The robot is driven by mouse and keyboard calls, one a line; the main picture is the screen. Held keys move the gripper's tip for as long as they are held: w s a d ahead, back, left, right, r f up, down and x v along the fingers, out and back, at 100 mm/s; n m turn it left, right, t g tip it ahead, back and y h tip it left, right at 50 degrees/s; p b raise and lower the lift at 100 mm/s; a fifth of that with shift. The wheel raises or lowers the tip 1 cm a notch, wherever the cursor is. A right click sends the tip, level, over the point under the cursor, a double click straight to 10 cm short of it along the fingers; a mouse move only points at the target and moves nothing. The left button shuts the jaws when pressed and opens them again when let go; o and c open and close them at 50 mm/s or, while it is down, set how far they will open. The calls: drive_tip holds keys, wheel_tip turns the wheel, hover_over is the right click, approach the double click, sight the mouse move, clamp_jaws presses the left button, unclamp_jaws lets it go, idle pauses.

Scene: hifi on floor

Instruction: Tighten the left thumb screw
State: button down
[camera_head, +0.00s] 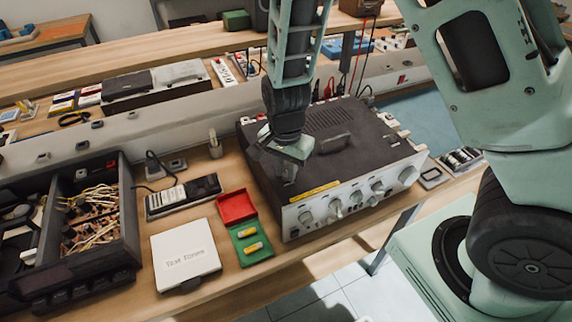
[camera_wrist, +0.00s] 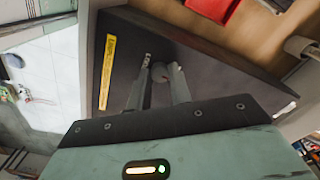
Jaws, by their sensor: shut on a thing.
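A dark-cased amplifier-like unit (camera_head: 345,150) with a silver front panel stands on the bench. My gripper (camera_head: 289,178) reaches down to the left part of its top, behind the yellow label. In the wrist view, the two fingers of my gripper (camera_wrist: 159,88) stand either side of a small grey rounded piece, which looks like the left thumb screw (camera_wrist: 160,72). The fingers are shut on it. The dark case top (camera_wrist: 215,85) surrounds them. In the head view my gripper hides the screw, and I cannot tell how far it is turned in.
Left of the unit lie an open red and green case (camera_head: 237,206), a white "Test Tones" box (camera_head: 185,254) and a black remote-like device (camera_head: 184,195). An open wired chassis (camera_head: 100,215) stands farther left. Cables rise behind the unit. The bench's front edge is close.

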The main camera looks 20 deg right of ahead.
sight(286, 174)
idle(0.4)
drive_tip(key=c, duration=1.3)
unclamp_jaws()
drive_tip(key=shift+r, duration=0.1)
wheel_tip(286, 174, up, 17)
drive_tip(key=shift+r, duration=0.1)
drive_tip(key=s+a+f+n+b, duration=0.1)
drive_tip(key=s+a+n, duration=0.1)
drive_tip(key=s+n, duration=0.4)
drive_tip(key=s+a+n+b, duration=0.1)
drive_tip(key=s+a+n, duration=0.1)
drive_tip(key=s+n, duration=0.4)
drive_tip(key=s+a+f+n, duration=0.1)
drive_tip(key=s+a+n, duration=0.1)
drive_tip(key=s+n, duration=0.4)
drive_tip(key=shift+s+a+f+n+y+b, duration=0.15)
drive_tip(key=shift+s+f+n+b, duration=0.05)
drive_tip(key=shift+s, duration=0.3)
drive_tip(key=shift+s+a+f+n+y+b, duration=0.1)
drive_tip(key=shift+s+f+n+y+b, duration=0.1)
drive_tip(key=shift+s, duration=0.3)
